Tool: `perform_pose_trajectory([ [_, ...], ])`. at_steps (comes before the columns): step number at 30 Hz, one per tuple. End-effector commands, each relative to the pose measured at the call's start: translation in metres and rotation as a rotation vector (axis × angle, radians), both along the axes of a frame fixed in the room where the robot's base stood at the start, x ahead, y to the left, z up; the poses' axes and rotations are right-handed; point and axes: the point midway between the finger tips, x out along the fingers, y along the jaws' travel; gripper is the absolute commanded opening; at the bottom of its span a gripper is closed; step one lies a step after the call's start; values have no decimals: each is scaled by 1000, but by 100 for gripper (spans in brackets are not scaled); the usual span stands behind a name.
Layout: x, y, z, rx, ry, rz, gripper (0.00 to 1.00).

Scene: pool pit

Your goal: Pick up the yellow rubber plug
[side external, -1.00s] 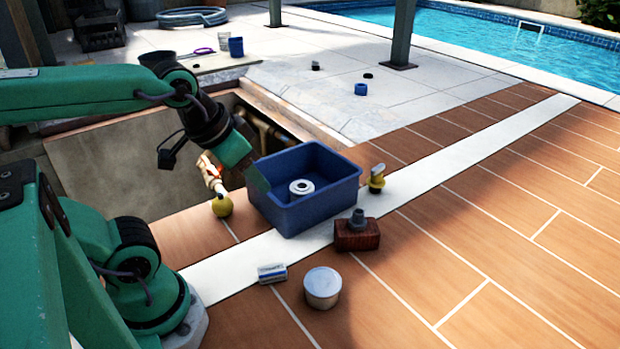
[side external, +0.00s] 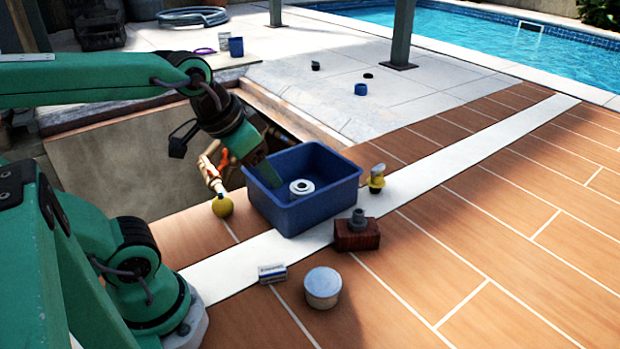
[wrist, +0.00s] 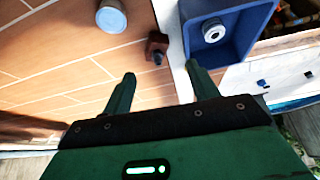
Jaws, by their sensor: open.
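Two yellow things show in the side view: a small yellow piece with a grey upper part (side external: 376,178) to the right of the blue bin, and a round yellow piece (side external: 222,206) to its left, below a brass and red fitting. I cannot tell for sure which is the rubber plug. Neither shows clearly in the wrist view. My gripper (side external: 265,172) points down at the blue bin's (side external: 300,222) left rim, its tip overlapping the bin's inside. In the wrist view my gripper (wrist: 163,80) is open with nothing between its fingers.
A white ring (side external: 301,187) lies in the bin. An open pit (side external: 120,180) lies behind left. The tiles at right are clear.

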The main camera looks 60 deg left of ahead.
Motion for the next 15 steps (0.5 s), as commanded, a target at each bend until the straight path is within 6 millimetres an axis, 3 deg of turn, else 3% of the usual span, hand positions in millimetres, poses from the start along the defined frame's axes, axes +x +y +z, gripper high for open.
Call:
perform_pose_trajectory([
  [15, 108, 15, 15, 97, 44, -157, 59],
])
